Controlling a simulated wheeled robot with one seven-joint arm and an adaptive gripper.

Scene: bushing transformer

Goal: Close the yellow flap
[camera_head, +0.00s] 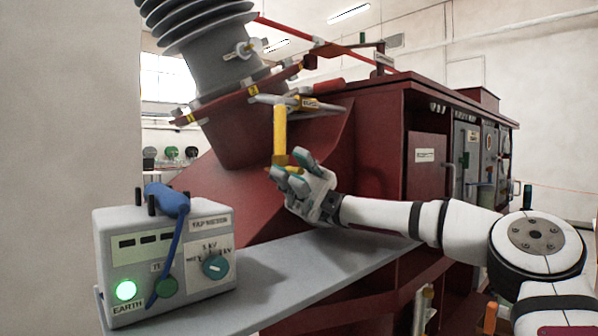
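The yellow flap (280,130) is a narrow upright yellow piece. It hangs below a grey fitting at the base of the bushing, and its lower end is wider. My gripper (291,165) is at this lower end, with grey and teal fingers pointing up and to the left. The fingers overlap the bottom of the flap in the picture. I cannot tell whether they touch it, or whether they are open or shut on it.
The grey ribbed bushing (215,50) leans above the dark red transformer tank (375,150). A grey test box (165,260) with a green light, a knob and a blue lead stands on a grey shelf (300,275) below my arm. Open cabinets (470,150) are at right.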

